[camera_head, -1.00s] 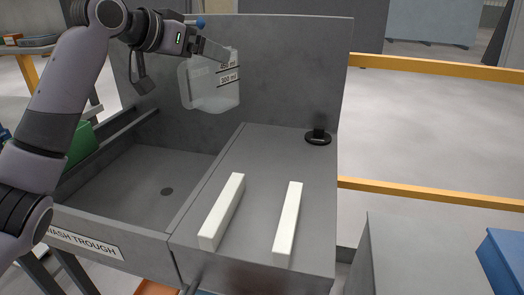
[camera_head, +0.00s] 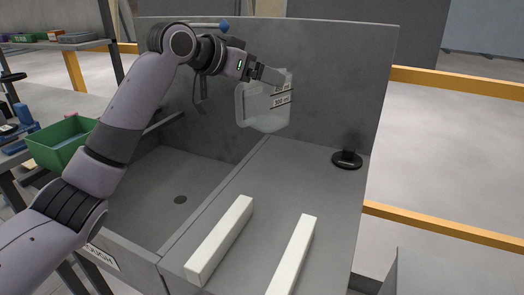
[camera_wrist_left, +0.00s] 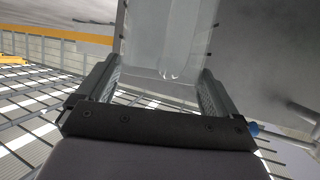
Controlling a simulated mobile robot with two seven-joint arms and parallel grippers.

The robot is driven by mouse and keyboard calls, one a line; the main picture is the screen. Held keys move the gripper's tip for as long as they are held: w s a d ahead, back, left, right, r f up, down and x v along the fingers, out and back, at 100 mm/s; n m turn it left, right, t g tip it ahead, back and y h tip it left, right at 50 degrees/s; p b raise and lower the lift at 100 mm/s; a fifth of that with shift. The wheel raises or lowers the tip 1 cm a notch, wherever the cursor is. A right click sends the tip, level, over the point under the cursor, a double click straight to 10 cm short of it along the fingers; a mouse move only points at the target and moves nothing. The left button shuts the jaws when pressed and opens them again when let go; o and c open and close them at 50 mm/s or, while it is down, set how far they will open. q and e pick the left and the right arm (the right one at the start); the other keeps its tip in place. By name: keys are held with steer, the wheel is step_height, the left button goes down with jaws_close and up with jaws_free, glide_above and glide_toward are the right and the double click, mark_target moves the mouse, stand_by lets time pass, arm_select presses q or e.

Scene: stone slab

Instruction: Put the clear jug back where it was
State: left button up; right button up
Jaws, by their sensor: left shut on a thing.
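The clear jug (camera_head: 263,108) is see-through with dark volume marks on its side. My left gripper (camera_head: 272,76) is shut on the jug near its upper part and holds it up in front of the grey back panel, above the inner edge of the trough and slab. In the left wrist view the jug (camera_wrist_left: 168,38) sits between the two fingers of the left gripper (camera_wrist_left: 157,82). My right gripper is not in view.
Two white bars (camera_head: 220,240) lie on the grey slab (camera_head: 270,200). A black round fitting (camera_head: 347,159) stands at its back right. The wash trough (camera_head: 165,190) is empty, with a drain. A green bin (camera_head: 62,142) stands at left.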

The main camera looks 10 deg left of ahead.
arm_select(q)
step_height(320, 180, down, 10)
steer(key=shift+f+b, duration=0.15)
steer(key=shift+b, duration=0.2)
steer(key=shift+f, duration=2.5)
steer(key=shift+f, duration=0.15)
steer(key=o, duration=1.5)
glide_toward(249, 118)
step_height(249, 118, down, 5)
steer(key=shift+w+d+f, duration=0.1)
steer(key=shift+w+f, duration=0.05)
